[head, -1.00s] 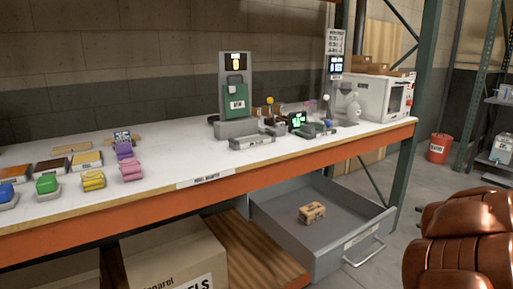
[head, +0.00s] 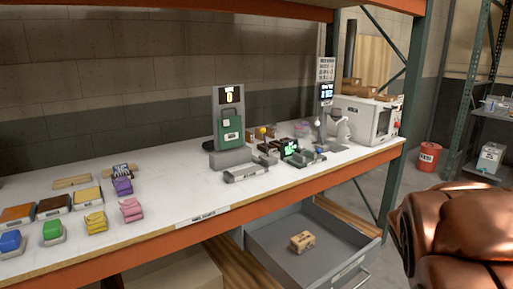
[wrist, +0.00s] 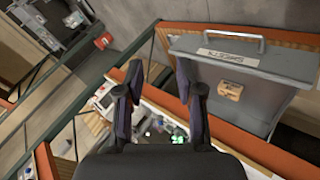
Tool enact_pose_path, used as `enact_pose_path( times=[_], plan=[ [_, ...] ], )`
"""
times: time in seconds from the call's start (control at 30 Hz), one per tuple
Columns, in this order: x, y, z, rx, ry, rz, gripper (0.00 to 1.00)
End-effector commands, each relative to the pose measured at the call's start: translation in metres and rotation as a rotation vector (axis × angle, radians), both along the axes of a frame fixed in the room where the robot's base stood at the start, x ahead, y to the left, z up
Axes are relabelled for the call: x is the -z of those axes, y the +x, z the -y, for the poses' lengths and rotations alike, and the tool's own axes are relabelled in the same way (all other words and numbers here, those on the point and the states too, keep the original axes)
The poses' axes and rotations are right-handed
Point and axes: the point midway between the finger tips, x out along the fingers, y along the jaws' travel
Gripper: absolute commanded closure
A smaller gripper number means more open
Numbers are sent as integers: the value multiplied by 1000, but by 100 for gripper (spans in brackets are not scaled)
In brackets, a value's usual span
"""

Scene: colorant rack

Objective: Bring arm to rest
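My gripper (wrist: 160,78) shows in the wrist view with its two dark fingers apart and nothing between them. It hangs in the air, tilted, with the shelf bench and the open drawer beyond it. My copper-brown arm (head: 450,235) fills the lower right of the head view. The gripper itself is not visible in the head view.
The grey drawer (head: 275,247) is open under the bench (head: 150,217) and holds a small brown box (head: 302,242). A red bucket (head: 429,157) stands behind. Open floor lies between bench and right-hand rack.

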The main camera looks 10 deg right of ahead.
Motion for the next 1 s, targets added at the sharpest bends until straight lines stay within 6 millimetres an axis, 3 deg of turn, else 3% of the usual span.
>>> enact_pose_path(
  times=[0.03, 0.27, 0.5, 0.7, 1.0],
  plan=[
    [-8, -10, -20, 22, 57, -15, 63],
    [1, -79, -114, 143, 335, -176, 63],
    [-4, -169, -211, 211, 559, -425, 63],
    [-12, -216, -251, 228, 633, -564, 63],
    [-12, -224, -257, 232, 644, -589, 63]
  ],
)
